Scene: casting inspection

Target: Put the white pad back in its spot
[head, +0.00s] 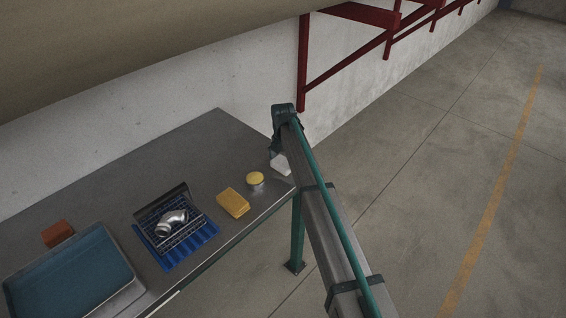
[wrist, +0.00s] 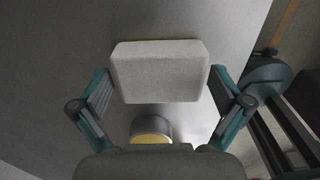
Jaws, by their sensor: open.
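The white pad (head: 280,165) lies near the right end of the grey metal table, partly hidden by my arm in the head view. In the wrist view the white pad (wrist: 160,71) fills the space between my open fingers. My gripper (wrist: 161,98) is open, with one finger on each side of the pad and a narrow gap showing at each side. In the head view my gripper is mostly hidden behind the arm. A thin yellowish edge shows along the pad's far side; I cannot tell what it is.
A round tin with a yellow top (head: 255,180) stands close to the pad; it also shows in the wrist view (wrist: 151,130). A yellow sponge-like block (head: 233,203), a wire rack (head: 178,228) with a metal elbow casting (head: 171,222), a blue tray (head: 75,275) and an orange-brown block (head: 58,233) stand further left.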

